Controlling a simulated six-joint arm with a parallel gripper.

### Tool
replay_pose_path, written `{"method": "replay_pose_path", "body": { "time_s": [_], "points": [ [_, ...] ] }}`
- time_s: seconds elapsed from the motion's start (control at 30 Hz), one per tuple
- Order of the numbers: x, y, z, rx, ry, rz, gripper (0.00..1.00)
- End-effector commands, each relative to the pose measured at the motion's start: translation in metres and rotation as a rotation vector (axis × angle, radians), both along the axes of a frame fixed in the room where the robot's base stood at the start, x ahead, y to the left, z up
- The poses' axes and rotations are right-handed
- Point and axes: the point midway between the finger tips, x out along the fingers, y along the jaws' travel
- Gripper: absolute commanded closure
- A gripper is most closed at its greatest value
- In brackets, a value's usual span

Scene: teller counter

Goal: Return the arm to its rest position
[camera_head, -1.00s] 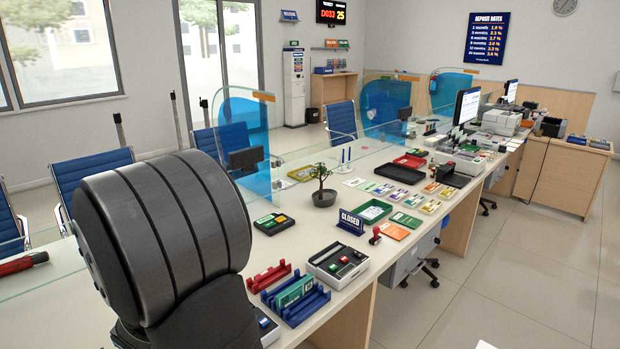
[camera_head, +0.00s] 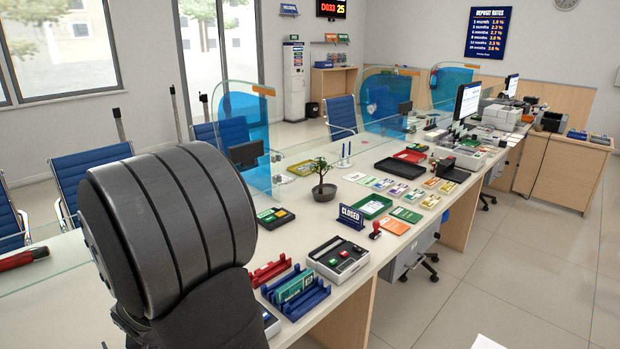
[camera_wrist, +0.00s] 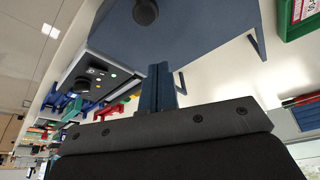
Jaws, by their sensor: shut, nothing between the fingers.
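My gripper (camera_wrist: 161,72) shows in the wrist view with its two dark blue fingers together and nothing between them. It appears above the teller counter, clear of the objects on it; its exact height I cannot tell. In the head view, my thick dark arm link fills the left front, and the gripper itself is not visible there.
The counter (camera_head: 322,208) holds a blue CLOSED sign (camera_head: 351,217), a potted plant (camera_head: 322,185), a grey box with buttons (camera_head: 338,257), a blue rack (camera_head: 296,292) and a red rack (camera_head: 270,270). A glass screen stands behind. Open floor (camera_head: 500,270) lies to the right.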

Motion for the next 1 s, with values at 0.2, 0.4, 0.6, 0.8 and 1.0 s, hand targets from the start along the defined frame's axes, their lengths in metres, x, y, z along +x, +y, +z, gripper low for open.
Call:
{"method": "replay_pose_path", "body": {
  "time_s": [0.2,0.4,0.6,0.8,1.0],
  "points": [
    [-0.01,-0.003,0.035,0.005,-0.005,0.001,1.0],
    [-0.021,-0.006,0.063,0.005,-0.004,0.002,1.0],
    [-0.026,-0.008,0.074,-0.001,0.002,0.0,1.0],
    [-0.015,-0.005,0.044,-0.002,0.003,0.0,1.0],
    [-0.005,-0.002,0.015,-0.002,0.002,0.0,1.0]
  ]
}}
